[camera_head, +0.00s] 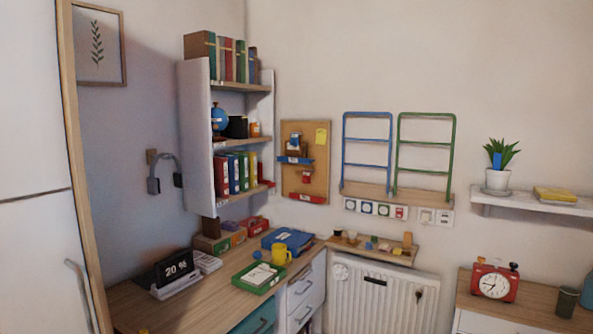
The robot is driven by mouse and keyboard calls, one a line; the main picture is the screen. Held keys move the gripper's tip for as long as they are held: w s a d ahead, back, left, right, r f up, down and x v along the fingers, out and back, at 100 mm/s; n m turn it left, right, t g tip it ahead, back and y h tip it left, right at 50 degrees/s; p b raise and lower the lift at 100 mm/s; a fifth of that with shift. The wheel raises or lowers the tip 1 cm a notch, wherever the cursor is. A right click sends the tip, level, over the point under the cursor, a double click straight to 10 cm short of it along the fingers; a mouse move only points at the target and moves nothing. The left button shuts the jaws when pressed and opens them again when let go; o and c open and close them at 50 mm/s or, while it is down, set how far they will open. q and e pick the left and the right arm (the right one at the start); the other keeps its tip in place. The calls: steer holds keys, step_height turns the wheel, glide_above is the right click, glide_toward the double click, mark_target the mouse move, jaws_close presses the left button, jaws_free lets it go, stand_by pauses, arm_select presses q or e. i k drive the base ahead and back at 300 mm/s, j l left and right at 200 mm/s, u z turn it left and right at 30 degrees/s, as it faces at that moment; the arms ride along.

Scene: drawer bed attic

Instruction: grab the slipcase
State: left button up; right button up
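Neither of my grippers is in view. No object is clearly marked as the slipcase. On top of the wall shelf (197,150) at the left stands a brown, box-like case (199,46) at the end of an upright row of books (229,59); it may be the slipcase, but I cannot tell for sure. A row of red, blue and green binders (234,172) stands on a lower level of the same shelf.
A wooden desk (170,312) below holds a display reading 20 % (172,268), a green tray (258,277), a yellow mug (281,254) and a blue case (288,240). A red clock (494,281) stands on a cabinet at the right. A tall white door (35,120) edges the left.

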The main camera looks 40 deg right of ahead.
mark_target(237, 128)
steer(key=z, duration=1.05)
